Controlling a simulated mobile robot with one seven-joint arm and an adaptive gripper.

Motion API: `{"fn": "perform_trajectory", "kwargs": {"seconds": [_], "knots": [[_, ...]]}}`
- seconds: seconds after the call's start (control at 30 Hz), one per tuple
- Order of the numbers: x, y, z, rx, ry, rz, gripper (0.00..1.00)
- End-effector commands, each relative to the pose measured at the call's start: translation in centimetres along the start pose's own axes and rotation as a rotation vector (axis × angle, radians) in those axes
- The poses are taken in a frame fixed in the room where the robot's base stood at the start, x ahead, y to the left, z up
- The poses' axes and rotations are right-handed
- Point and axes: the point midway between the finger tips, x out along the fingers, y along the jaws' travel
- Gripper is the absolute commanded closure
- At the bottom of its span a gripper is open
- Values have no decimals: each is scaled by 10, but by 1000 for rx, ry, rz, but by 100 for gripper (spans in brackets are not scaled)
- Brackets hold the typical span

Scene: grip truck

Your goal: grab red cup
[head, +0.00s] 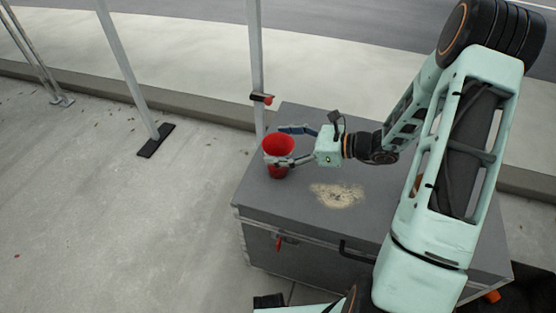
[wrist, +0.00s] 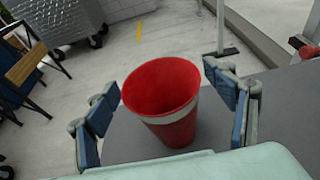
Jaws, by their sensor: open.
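The red cup (head: 278,147) has a white band below its rim and stands upright near the far left corner of the grey case (head: 300,208). My gripper (head: 286,144) reaches in from the right, low over the case top, with its fingers spread on either side of the cup. In the wrist view the cup (wrist: 168,100) sits between the two blue finger pads, with visible gaps on both sides. My gripper is open. One finger partly covers the front of the cup in the head view.
A metal pole (head: 256,70) with a red clamp rises just behind the cup. Another pole (head: 127,70) stands on a black foot to the left. The case top has a pale worn patch (head: 337,195). Concrete floor (head: 110,220) lies open at left.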

Motion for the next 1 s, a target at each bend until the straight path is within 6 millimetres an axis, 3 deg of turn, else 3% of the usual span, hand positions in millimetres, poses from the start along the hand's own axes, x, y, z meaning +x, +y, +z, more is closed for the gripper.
{"fn": "perform_trajectory", "kwargs": {"seconds": [0.27, 0.6, 1.0], "knots": [[4, 0, 0, -1, 1, 0, 23], [4, 0, 0, -1, 1, 0, 57], [2, 0, 7, -2, 1, 0, 57]]}}
